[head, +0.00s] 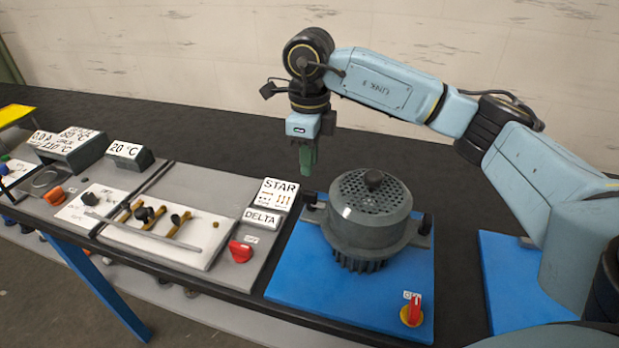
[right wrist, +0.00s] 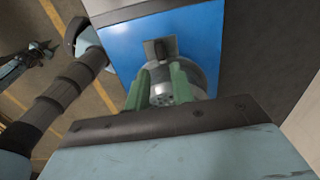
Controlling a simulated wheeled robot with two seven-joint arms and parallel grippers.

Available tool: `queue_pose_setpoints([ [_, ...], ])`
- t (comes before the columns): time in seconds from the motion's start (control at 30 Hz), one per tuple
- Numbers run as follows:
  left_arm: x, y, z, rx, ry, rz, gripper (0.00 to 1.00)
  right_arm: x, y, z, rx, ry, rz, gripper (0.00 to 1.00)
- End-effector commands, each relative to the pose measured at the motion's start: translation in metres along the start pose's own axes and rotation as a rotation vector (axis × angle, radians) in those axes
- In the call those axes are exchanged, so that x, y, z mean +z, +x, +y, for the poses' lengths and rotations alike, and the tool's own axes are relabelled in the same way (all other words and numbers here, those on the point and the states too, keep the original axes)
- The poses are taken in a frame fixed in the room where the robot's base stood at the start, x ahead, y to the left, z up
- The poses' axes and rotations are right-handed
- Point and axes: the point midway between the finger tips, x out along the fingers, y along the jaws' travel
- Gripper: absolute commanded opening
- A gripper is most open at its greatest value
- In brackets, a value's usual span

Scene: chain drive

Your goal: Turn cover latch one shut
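The round, perforated grey cover (head: 365,205) with a dark knob sits on a finned grey housing on a blue plate (head: 345,290). A dark latch knob (head: 310,199) stands at its left edge and another (head: 425,223) at its right. The frames do not show which is latch one. My right gripper (head: 308,160) points down above and behind the left knob, apart from it. In the right wrist view its green fingers (right wrist: 160,88) are spread with nothing gripped. The cover (right wrist: 190,75) shows beyond them, partly hidden. My left gripper is not in the head view.
A red rotary switch (head: 411,311) sits at the plate's front right corner. A grey panel with STAR and DELTA labels (head: 272,194) and a red knob (head: 240,252) is to the left. Another blue plate (head: 510,275) lies to the right. The dark table behind is clear.

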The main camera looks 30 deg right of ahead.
Motion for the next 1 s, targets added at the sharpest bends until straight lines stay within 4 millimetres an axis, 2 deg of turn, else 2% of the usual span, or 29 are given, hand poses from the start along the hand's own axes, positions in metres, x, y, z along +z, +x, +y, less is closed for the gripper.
queue_pose_setpoints([
  [0.1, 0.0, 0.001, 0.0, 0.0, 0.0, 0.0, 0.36, 0.001, -0.026, 0.0, -0.002, 0.0, -0.002, 0.24],
  [0.33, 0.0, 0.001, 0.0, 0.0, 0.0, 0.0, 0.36, 0.0, -0.055, 0.0, -0.001, 0.0, -0.001, 0.24],
  [1.0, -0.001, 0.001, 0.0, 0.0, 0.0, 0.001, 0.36, 0.0, -0.059, 0.0, 0.0, 0.0, 0.0, 0.24],
])
